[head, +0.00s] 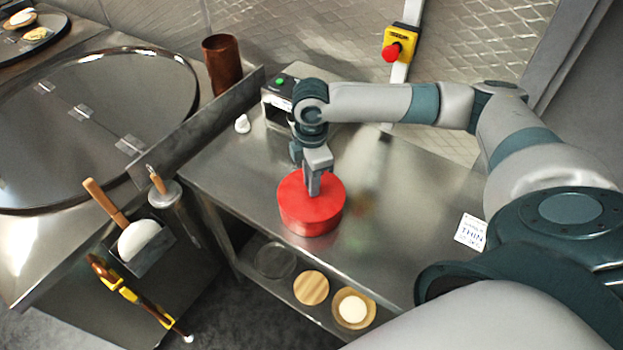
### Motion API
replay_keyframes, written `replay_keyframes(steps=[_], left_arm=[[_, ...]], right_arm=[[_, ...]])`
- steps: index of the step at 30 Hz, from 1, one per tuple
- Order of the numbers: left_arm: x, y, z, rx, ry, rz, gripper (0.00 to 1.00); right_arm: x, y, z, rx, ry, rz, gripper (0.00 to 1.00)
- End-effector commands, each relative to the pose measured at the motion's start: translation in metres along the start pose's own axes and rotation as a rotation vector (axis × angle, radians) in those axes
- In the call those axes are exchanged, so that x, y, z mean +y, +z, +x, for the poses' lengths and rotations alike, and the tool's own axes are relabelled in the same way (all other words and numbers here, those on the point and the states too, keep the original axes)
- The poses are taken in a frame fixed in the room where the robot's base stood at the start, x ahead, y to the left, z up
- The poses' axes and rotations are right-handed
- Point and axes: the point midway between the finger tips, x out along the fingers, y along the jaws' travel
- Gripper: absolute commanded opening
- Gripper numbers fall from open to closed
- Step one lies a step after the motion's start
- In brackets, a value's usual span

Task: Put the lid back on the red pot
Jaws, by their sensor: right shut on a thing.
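The red pot (311,224) stands upright on the steel table, left of the table's middle. Its top looks closed by a flat red lid (292,192); I cannot make out a gap between lid and pot. My right gripper (314,190) points down at the middle of the lid and is shut on it; the fingers hide the part they grip. My left gripper is not in view.
A dark scale-like device (278,106) and a small white object (242,124) stand behind the pot. A white card (470,231) lies to the right. A copper cup (222,64) is at back left. The table's front edge is close to the pot; a lower shelf holds a wooden disc (311,288).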

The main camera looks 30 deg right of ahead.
Motion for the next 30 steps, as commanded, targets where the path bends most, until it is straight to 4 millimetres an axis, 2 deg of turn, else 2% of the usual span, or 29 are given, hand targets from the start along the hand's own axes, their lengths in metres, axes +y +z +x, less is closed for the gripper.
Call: replay_keyframes(steps=[14,15,17,23,26,30], left_arm=[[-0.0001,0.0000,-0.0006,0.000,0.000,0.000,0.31],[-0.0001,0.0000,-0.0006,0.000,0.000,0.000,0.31],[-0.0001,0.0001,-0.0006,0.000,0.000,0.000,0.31],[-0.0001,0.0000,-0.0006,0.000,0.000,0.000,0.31],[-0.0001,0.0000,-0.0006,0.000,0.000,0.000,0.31],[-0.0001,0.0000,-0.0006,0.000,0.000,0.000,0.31]], right_arm=[[0.0002,-0.0001,-0.0001,0.000,0.001,0.000,0.00],[0.0002,-0.0001,-0.0001,0.000,0.001,0.000,0.25],[0.0002,-0.0001,-0.0001,0.000,0.001,0.000,0.39],[0.0002,-0.0001,-0.0001,0.000,0.001,0.000,0.40],[0.0001,0.0000,0.0001,0.000,0.000,0.000,0.58],[0.0001,0.0000,0.0001,0.000,0.000,0.000,0.58]])
